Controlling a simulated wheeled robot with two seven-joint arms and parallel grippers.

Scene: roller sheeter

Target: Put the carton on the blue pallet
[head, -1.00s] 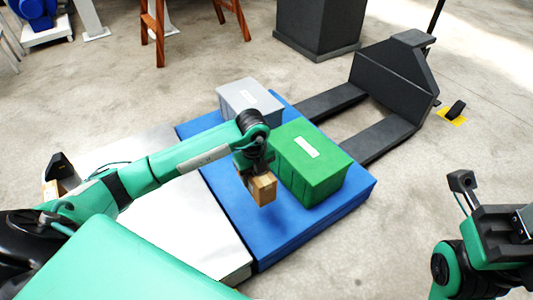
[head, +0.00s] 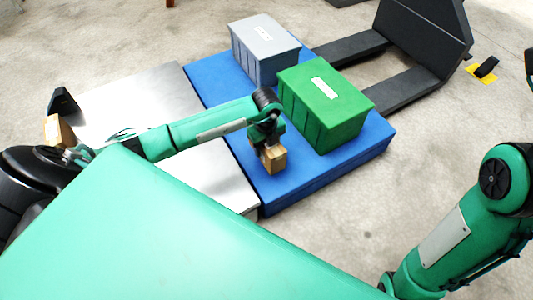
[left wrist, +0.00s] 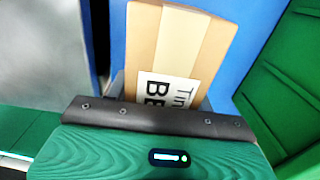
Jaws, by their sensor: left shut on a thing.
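The carton (head: 273,158) is a small brown box with a paler tape strip and a printed white label. My left gripper (head: 267,142) is shut on it from above and holds it upright over the front left part of the blue pallet (head: 300,190). I cannot tell whether its underside touches the pallet. In the left wrist view the carton (left wrist: 210,50) sits between the jaws, with blue pallet surface (left wrist: 245,60) behind it. My right arm shows at the right edge of the head view, but its fingertips are not seen.
A green crate (head: 325,110) stands on the pallet right of the carton, and a grey crate (head: 266,55) stands behind. A metal platform (head: 130,90) adjoins the pallet's left side. A dark pallet truck (head: 425,40) is behind. Another brown box (head: 58,131) lies far left.

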